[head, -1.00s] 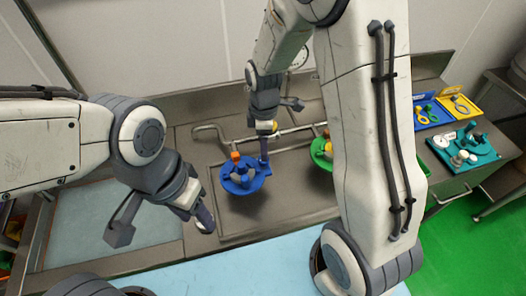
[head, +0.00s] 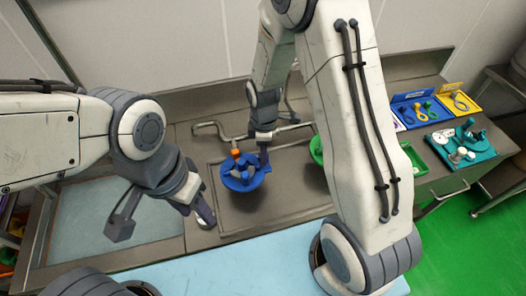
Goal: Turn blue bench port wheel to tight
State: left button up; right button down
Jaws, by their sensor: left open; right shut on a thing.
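The blue bench port wheel (head: 243,178) is a round blue piece with an orange-tipped post, on the steel bench in the middle of the head view. My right gripper (head: 264,152) reaches down from above and is shut on the wheel's right rim side; its fingers partly hide that edge. My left gripper (head: 162,214) is open and empty, hanging to the left of the wheel and apart from it. The finger gap of the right gripper is too small to see clearly.
A green port wheel (head: 317,150) is partly hidden behind my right arm. Bent steel pipes (head: 210,127) run behind the wheels. Blue (head: 421,112) and yellow (head: 459,103) trays, a teal tray (head: 461,158) and a green tray (head: 415,158) sit at the right. Bare bench lies in front of the blue wheel.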

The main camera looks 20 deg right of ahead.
jog(key=shift+m, duration=0.3)
jog(key=m, duration=1.1)
jog(key=shift+m+b, duration=0.3)
jog(key=shift+m, duration=0.1)
jog(key=m, duration=1.1)
jog(key=shift+r, duration=0.1)
jog(key=shift+m, duration=0.4)
jog(key=shift+c, duration=2.3)
grip_release()
